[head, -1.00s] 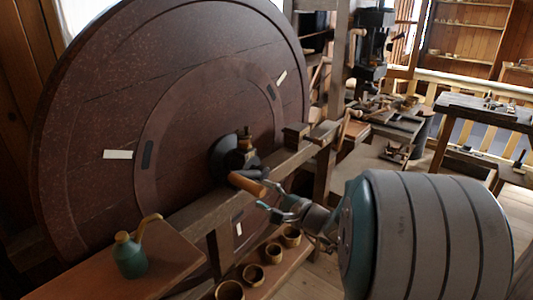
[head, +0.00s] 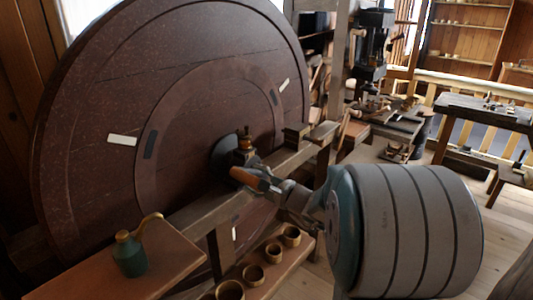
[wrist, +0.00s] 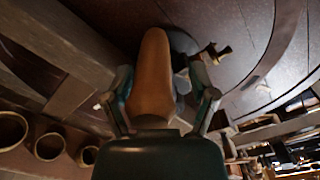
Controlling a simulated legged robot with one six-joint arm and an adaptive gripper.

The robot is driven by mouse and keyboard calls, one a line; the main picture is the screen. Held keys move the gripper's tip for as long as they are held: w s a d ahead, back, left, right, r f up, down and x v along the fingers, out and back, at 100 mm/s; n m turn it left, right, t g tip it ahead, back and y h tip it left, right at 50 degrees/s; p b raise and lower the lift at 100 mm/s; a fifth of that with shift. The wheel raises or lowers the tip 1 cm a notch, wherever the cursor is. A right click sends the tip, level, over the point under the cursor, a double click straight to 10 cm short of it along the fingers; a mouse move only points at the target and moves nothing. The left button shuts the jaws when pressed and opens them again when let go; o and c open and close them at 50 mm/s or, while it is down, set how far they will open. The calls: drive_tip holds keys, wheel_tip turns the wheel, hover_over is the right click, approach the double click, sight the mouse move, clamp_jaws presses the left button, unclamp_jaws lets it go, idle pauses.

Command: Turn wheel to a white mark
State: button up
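The large dark-red wheel (head: 100,90) fills the left of the head view. White marks show on it at the left (head: 122,140), upper right (head: 284,85) and, partly hidden behind the frame, low down (head: 233,233). A dark mark (head: 150,144) lies just right of the left white mark. The wooden crank handle (head: 248,179) stands out near the hub. My gripper (head: 275,188) is at this handle. In the wrist view the handle (wrist: 153,75) lies between the two fingers of my gripper (wrist: 158,90), which appear closed about it.
A wooden beam (head: 200,212) runs in front of the wheel. A green jug (head: 130,256) stands on a bench at lower left. Several bowls (head: 253,274) sit on a low shelf below my gripper. Cluttered workbenches (head: 400,125) stand behind at right.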

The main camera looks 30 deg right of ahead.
drive_tip(key=w+d+r+m, duration=0.2)
drive_tip(key=d+r+m, duration=0.2)
drive_tip(key=d+r, duration=0.1)
drive_tip(key=shift+m, duration=0.4)
drive_tip(key=shift+a, duration=0.1)
idle(0.6)
drive_tip(key=v, duration=1.1)
drive_tip(key=shift+w, duration=0.15)
idle(0.4)
